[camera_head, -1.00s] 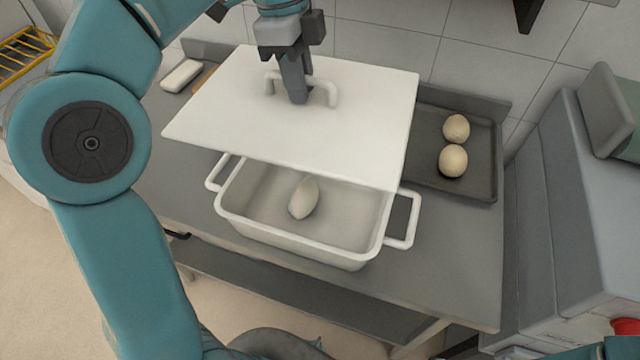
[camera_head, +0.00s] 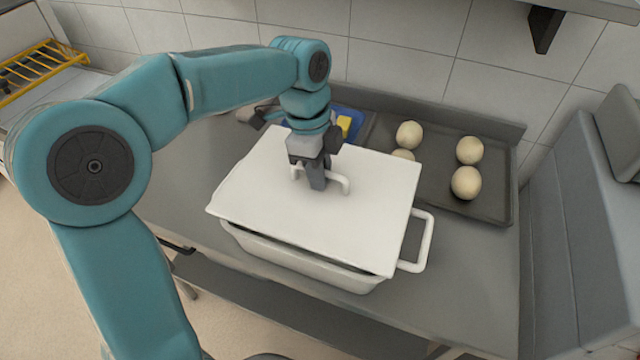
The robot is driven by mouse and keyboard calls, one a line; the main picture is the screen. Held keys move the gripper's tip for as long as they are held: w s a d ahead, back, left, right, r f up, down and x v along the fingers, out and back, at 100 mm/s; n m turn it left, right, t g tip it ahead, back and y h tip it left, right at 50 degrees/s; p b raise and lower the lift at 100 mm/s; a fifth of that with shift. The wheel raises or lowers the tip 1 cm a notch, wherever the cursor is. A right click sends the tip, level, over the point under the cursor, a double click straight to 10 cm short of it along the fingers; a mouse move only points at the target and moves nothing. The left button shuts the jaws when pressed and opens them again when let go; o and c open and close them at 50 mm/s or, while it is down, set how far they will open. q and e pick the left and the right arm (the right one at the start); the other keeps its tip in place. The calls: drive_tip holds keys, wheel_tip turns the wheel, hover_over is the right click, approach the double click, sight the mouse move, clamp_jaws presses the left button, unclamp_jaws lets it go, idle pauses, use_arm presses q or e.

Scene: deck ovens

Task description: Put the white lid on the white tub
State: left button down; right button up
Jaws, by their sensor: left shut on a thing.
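The white lid (camera_head: 330,222) is a flat plate with an arched handle on top. It lies over the white tub (camera_head: 300,262) and hides the tub's opening and what is inside. A narrow dark gap shows between the lid and the tub's front wall, so I cannot tell whether it is fully seated. The tub's right handle sticks out past the lid; its left handle is hidden. My left gripper (camera_head: 317,183) is shut on the lid's handle, pointing down from above. My right gripper is not in view.
A dark tray (camera_head: 490,207) with several round pale dough balls (camera_head: 466,183) stands at the back right. A blue container (camera_head: 350,122) with something yellow is behind the lid. Grey equipment (camera_head: 580,220) borders the counter (camera_head: 450,270) on the right. A wall bracket hangs above.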

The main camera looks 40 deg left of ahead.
use_arm(q)
wheel_tip(320, 180, down, 3)
drive_tip(key=shift+f, duration=0.2)
drive_tip(key=shift+f+b, duration=0.3)
drive_tip(key=c, duration=1.5)
unclamp_jaws()
drive_tip(key=shift+f, duration=0.1)
drive_tip(key=o, duration=0.5)
drive_tip(key=shift+c, duration=0.2)
